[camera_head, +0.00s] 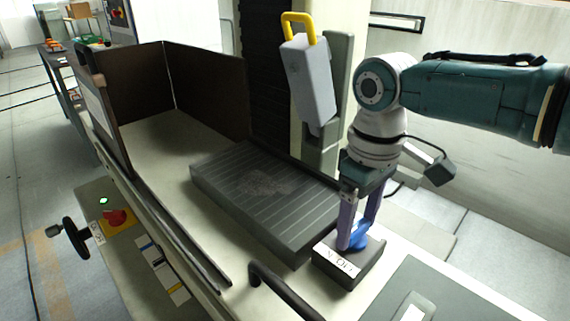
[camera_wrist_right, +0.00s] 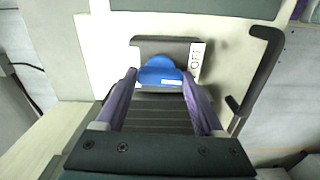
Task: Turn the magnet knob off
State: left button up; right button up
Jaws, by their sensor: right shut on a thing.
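The blue magnet knob (camera_head: 360,242) sits on top of a small dark box (camera_head: 350,272) with a white label, at the front right corner of the grey slatted magnet plate. My right gripper (camera_head: 355,238) reaches down from above and its purple fingers are shut on the knob. In the right wrist view the knob (camera_wrist_right: 160,70) lies between the fingertips (camera_wrist_right: 159,76), with a small white mark on its near side. The label (camera_wrist_right: 197,62) on the box seems to read OFF. The knob's exact angle is hard to tell. My left gripper is not in view.
The slatted plate (camera_head: 265,190) lies on a pale machine bed. A black bar handle (camera_head: 283,290) stands in front, close to the box. A grey head with a yellow handle (camera_head: 312,80) rises behind.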

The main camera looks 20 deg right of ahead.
aim_at(357, 227)
jog(key=n, duration=0.4)
jog(key=shift+n, duration=2.8)
jog(key=o, duration=1.4)
notch_tip(357, 227, up, 10)
jog(key=shift+p, duration=1.05)
